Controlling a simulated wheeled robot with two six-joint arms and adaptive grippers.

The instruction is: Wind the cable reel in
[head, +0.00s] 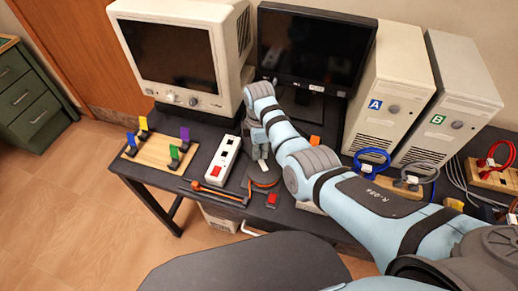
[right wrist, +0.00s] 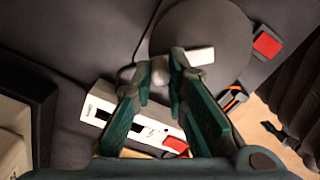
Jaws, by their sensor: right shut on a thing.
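The cable reel (head: 264,176) is a dark round disc on the black table, with an orange rim in the head view; in the right wrist view its dark flat top (right wrist: 215,30) fills the upper middle. A pale bar (right wrist: 200,56) and a rounded grey knob (right wrist: 160,70) show at its edge. My right gripper (head: 260,155) points down over the reel, and its green fingers (right wrist: 161,75) are shut on the knob. An orange cable (head: 208,189) lies left of the reel along the front edge. My left gripper is not in view.
A white power strip (head: 224,158) with a red switch lies left of the reel. A small box with a red top (head: 272,199) sits near the front edge. A wooden board with coloured levers (head: 158,152), a monitor (head: 180,55) and two computer towers (head: 390,80) stand around.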

